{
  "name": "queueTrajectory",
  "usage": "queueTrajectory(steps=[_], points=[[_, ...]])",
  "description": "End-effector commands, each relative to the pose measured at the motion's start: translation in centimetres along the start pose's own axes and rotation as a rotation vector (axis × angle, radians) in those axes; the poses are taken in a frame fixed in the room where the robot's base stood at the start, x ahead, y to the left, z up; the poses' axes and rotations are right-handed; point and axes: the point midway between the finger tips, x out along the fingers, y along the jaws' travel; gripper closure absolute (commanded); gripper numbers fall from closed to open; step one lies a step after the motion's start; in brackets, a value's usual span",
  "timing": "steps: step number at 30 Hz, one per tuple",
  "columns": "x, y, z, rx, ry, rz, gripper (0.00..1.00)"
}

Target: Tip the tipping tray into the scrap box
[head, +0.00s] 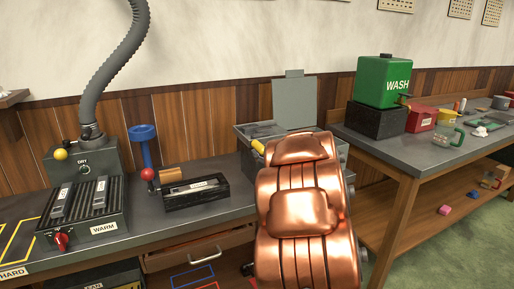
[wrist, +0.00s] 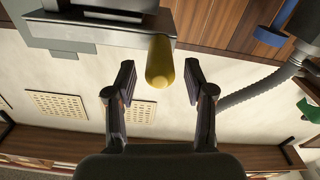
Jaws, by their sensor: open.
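A grey tray-like box (head: 262,130) with a raised grey lid or plate stands on the bench, partly hidden behind my copper arm. A yellow handle (head: 257,146) sticks out from its front left. In the wrist view the yellow handle (wrist: 160,62) projects from a grey body (wrist: 90,32). My gripper (wrist: 158,72) is open, its fingers on either side of the handle's end with a gap at each side. The head view hides my gripper behind my arm. I cannot tell which container is the scrap box; a dark box (head: 112,276) under the bench has an unreadable label.
A black tray (head: 196,194) lies left of my arm, near a red ball and a blue stand (head: 143,140). A ribbed WARM plate (head: 84,214) and DRY unit with grey hose stand further left. A right-hand bench (head: 400,158) holds the green WASH tank (head: 383,82).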

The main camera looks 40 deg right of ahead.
Motion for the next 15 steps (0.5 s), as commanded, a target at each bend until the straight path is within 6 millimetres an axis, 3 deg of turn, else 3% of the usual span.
queueTrajectory(steps=[9,15], points=[[4.3,-0.1,-0.1,-0.001,0.002,-0.003,0.47],[5.3,-0.1,-0.1,-0.001,0.000,-0.001,0.47]])
